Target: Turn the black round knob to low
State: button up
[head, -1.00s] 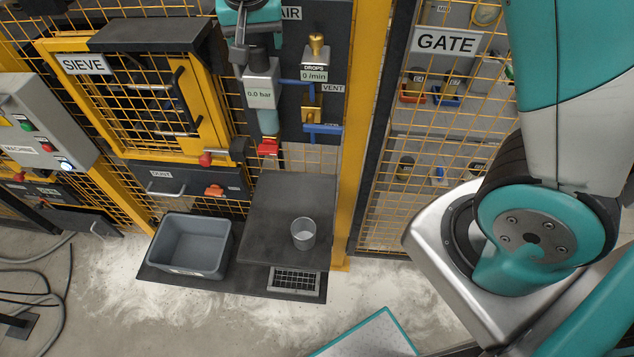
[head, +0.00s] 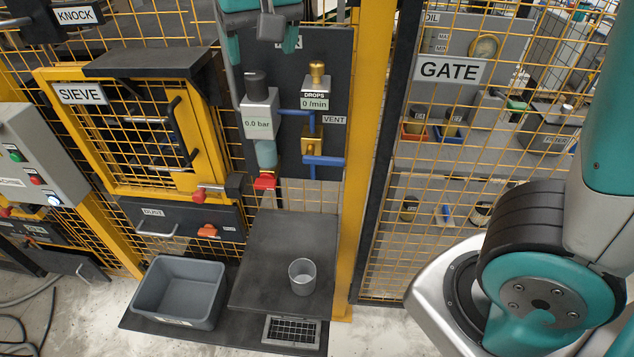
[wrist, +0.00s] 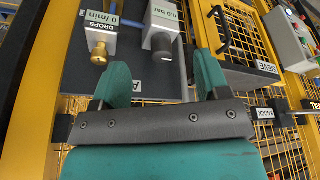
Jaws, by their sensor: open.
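The black round knob (head: 257,81) sits on top of the grey regulator (head: 260,110), whose display reads 0.0 bar. It also shows in the wrist view (wrist: 162,44), beyond my fingers and between their lines. My gripper (wrist: 163,78) has its two teal fingers spread apart with nothing between them. In the head view my gripper (head: 268,30) is at the top, above the knob and apart from it. No low mark is readable on the knob.
A brass knob (head: 317,72) over the DROPS display stands close to the right. A blue-handled vent valve (head: 325,161) and a red valve (head: 265,182) are lower. Below are a shelf with a clear cup (head: 302,277) and a grey bin (head: 180,290). Yellow mesh fencing flanks the panel.

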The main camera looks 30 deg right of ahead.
jog(key=s+a+f+n+g+y+b, duration=0.2)
jog(key=s+f+n+b, duration=0.5)
jog(key=s+f, duration=0.8)
jog(key=s+g+y, duration=0.1)
jog(key=s+y, duration=0.1)
jog(key=s, duration=0.1)
jog(key=shift+s+a+f+n, duration=0.15)
jog(key=shift+s+f+n, duration=0.1)
jog(key=shift+s+n, duration=0.1)
